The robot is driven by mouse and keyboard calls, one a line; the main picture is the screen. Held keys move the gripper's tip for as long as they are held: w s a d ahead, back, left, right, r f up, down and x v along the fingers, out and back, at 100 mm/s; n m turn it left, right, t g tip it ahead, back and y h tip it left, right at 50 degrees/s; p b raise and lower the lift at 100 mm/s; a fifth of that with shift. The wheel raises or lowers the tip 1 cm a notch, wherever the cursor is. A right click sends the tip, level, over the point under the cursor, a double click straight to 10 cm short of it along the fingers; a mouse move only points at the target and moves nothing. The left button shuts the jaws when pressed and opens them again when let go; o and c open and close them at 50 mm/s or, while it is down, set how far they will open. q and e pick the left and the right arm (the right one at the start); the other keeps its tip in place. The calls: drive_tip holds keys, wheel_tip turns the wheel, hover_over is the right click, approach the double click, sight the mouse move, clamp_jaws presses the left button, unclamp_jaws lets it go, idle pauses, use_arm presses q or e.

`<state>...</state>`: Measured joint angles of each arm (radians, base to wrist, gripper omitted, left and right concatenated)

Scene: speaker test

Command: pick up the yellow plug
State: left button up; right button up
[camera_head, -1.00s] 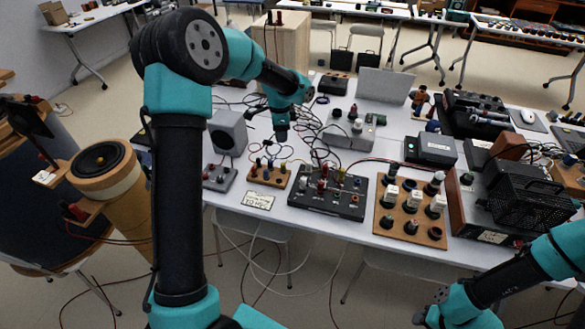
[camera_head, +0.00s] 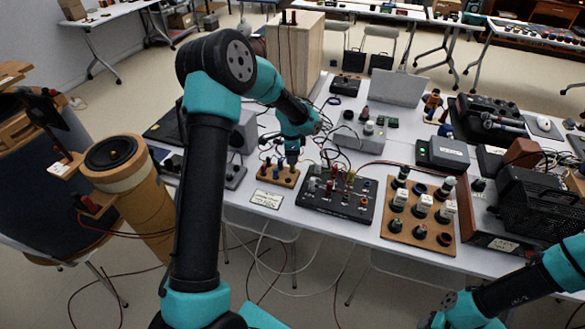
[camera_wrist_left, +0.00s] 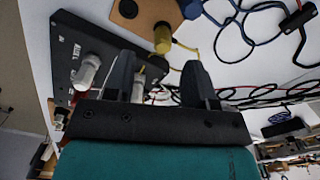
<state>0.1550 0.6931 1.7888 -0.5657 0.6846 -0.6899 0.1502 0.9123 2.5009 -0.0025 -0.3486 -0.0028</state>
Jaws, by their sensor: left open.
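The yellow plug (camera_wrist_left: 162,38) stands at the edge of a small wooden block (camera_wrist_left: 128,14) in the left wrist view, with a yellow lead beside it. My left gripper (camera_wrist_left: 158,62) is open, with the yellow plug just beyond its fingertips and nothing visibly gripped. In the head view my left gripper (camera_head: 292,158) is low over the right end of the wooden block (camera_head: 270,178), largely covering the plug there. A blue plug (camera_wrist_left: 190,8) stands next to the yellow one. My right gripper (camera_head: 440,310) is at the bottom edge, partly cut off; its jaws are unclear.
A black panel (camera_head: 338,208) with several plugs, one yellow, stands close to the right of the block. A grey speaker (camera_head: 245,130) is behind. Loose cables (camera_wrist_left: 250,35) lie nearby. A paper label (camera_head: 266,199) lies in front. A wooden board (camera_head: 408,238) stands farther right.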

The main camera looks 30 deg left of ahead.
sight(292, 171)
use_arm(q)
drive_tip(key=shift+f, duration=0.9)
drive_tip(key=shift+w+f, duration=0.15)
drive_tip(key=shift+f, duration=1.15)
drive_tip(key=shift+w+f, duration=0.1)
drive_tip(key=shift+f, duration=1.2)
clamp_jaws()
